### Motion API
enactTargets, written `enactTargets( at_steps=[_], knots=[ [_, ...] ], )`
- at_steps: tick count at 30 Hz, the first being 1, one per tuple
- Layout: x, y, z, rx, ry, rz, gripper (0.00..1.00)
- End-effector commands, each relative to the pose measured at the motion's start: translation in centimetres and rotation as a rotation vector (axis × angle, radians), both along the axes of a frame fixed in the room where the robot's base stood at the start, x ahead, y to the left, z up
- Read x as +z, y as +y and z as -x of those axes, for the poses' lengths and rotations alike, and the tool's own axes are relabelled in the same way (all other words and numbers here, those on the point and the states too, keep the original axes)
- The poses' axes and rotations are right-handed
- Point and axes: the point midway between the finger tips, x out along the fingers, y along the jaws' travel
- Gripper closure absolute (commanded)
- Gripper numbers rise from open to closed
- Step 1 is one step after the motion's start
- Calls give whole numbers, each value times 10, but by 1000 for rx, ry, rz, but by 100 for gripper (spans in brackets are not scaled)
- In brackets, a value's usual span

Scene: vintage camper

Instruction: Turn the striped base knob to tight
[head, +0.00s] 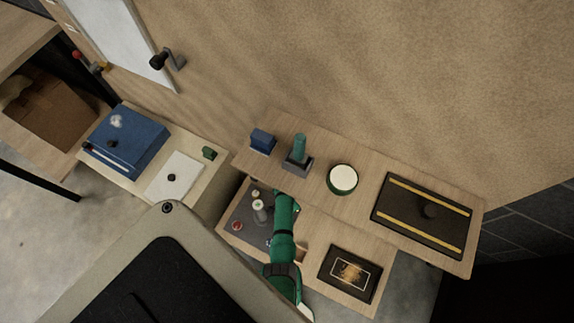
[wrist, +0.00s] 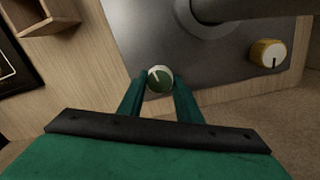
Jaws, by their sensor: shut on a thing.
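In the wrist view, a small round knob (wrist: 159,78) with a dark green face, a pale side and a white pointer line sits at the near edge of a grey panel (wrist: 140,40). The pointer slants toward the upper left. My gripper (wrist: 160,82) has its two green fingers closed on either side of this knob. I cannot make out stripes or a tight mark on it. A second knob (wrist: 268,53), yellow-sided with a pale face and a dark pointer, sits to the right, apart from the fingers. In the head view my arm hides the gripper's tips.
A thick grey rounded part (wrist: 205,15) rises from the panel beyond the fingers. In the head view, a wooden shelf (head: 300,185) overhangs the far side, carrying a green-handled block (head: 299,155) and a round pale-topped tin (head: 342,179). A red knob (head: 237,226) is at the panel's left.

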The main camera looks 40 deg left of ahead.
Motion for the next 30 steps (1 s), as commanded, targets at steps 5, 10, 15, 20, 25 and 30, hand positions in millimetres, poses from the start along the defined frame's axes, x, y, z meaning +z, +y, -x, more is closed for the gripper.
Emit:
enactTargets(
  at_steps=[5,10,15,20,25,30],
  knots=[
    [-1,-2,1,0,3,5,62],
    [-1,-1,1,0,1,2,50],
    [0,-1,0,1,0,1,50],
    [6,0,0,1,-1,-1,50],
    [26,1,0,0,-1,-2,50],
    [54,2,0,1,-1,-1,50]
  ],
)
